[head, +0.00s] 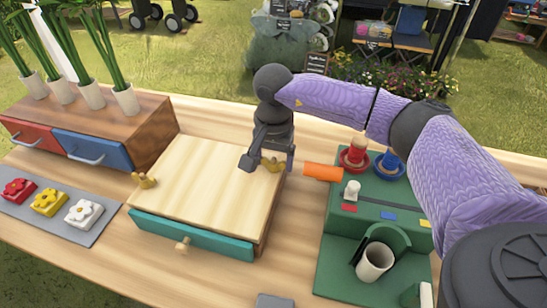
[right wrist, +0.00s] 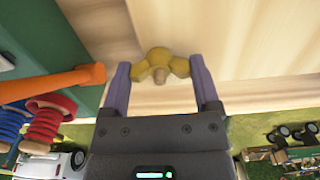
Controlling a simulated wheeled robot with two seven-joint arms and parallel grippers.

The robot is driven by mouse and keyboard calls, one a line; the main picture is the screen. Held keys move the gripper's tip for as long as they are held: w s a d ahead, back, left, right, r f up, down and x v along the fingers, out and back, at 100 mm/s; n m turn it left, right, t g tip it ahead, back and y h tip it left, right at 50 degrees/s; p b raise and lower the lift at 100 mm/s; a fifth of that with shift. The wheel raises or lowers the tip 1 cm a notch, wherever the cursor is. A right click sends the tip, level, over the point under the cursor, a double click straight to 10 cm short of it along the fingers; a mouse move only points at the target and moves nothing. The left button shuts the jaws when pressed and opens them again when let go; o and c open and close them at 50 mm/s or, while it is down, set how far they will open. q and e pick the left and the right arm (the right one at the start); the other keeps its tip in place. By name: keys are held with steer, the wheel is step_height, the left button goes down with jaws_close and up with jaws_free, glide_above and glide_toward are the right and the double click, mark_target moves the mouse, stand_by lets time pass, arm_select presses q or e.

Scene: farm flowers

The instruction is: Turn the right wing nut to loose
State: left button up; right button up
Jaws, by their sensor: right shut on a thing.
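The right wing nut (head: 271,164) is brass-yellow and sits on the right part of the wooden box's pale top (head: 205,185). In the right wrist view the wing nut (right wrist: 160,65) lies between my two fingers, with its wings reaching to both sides. My right gripper (head: 266,166) is shut on it, pointing down from above; it also shows in the right wrist view (right wrist: 162,85). A second brass wing nut (head: 145,180) sits at the box's left edge. My left gripper is not in view.
An orange cylinder (head: 323,172) lies close to the right of the box. A green stand (head: 340,275) with red and blue spools and a white cup (head: 375,262) is farther right. Flower blocks (head: 48,202) and a drawer cabinet (head: 140,125) are left. A teal drawer (head: 190,236) fronts the box.

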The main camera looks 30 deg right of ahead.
mark_target(274, 159)
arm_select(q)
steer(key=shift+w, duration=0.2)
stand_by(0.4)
arm_select(e)
steer(key=o, duration=1.1)
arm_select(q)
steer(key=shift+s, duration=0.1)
arm_select(e)
steer(key=shift+r, duration=0.1)
step_height(274, 159, up, 9)
steer(key=p, duration=0.2)
steer(key=shift+p, duration=0.3)
steer(key=shift+r, duration=0.3)
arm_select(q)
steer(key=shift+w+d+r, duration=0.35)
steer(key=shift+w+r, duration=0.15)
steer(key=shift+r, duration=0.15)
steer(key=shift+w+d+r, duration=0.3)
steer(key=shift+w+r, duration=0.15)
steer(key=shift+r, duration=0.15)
